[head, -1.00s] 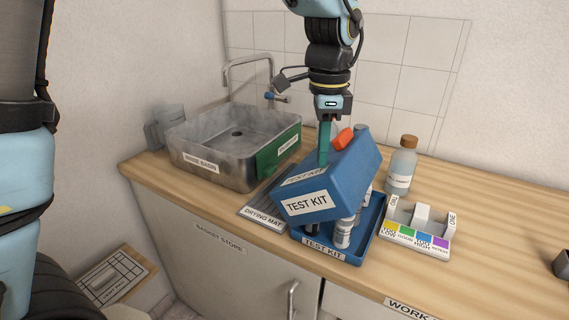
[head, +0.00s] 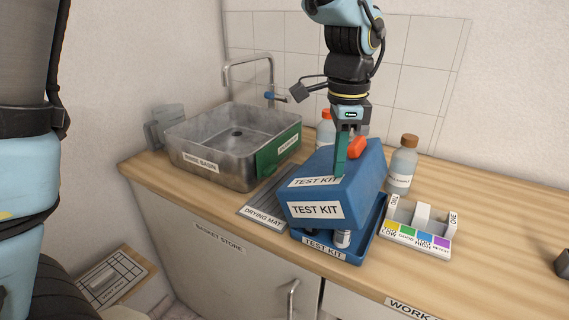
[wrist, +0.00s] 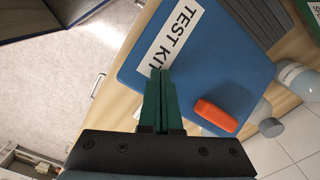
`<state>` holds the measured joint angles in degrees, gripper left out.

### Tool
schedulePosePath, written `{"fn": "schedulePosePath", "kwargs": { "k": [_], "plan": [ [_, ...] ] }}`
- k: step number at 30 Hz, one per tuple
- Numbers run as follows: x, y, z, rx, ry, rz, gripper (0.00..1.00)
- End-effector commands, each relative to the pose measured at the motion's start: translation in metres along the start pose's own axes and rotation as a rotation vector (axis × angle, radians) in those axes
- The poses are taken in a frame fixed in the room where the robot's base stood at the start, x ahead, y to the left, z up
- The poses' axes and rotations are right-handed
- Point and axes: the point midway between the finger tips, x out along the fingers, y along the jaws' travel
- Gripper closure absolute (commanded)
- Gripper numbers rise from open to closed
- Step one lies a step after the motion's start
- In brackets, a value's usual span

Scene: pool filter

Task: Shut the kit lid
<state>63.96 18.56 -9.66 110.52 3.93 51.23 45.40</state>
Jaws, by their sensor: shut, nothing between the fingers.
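The blue kit lid (head: 345,180), labelled TEST KIT, sits tilted over the blue kit tray (head: 362,243). A gap shows between them at the front and right, with a white bottle (head: 342,238) visible inside. The lid has an orange handle or tab (head: 357,147) on top, also in the wrist view (wrist: 216,115). My gripper (head: 340,174) points down with its green fingers together and empty. Its fingertips (wrist: 165,72) are at the lid's top near the TEST KIT label, seemingly touching it. The rest of the tray's contents are hidden under the lid.
A rinse basin (head: 215,170) with a tap stands at the left, with a drying mat (head: 262,212) beside the kit. A bottle with a brown cap (head: 402,165) and a colour-marked holder (head: 415,238) stand to the right. The counter farther right is mostly clear.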

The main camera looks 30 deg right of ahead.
Motion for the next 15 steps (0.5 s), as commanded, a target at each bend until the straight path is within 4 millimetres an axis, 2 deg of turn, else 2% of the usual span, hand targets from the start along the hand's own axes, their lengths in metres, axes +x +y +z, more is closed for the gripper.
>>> {"fn": "schedulePosePath", "kwargs": {
  "k": [5,15],
  "plan": [
    [0.0048,0.0046,-0.0077,0.001,0.000,0.000,1.00],
    [0.0052,0.0049,-0.0083,0.000,0.000,0.000,1.00]
  ]
}}
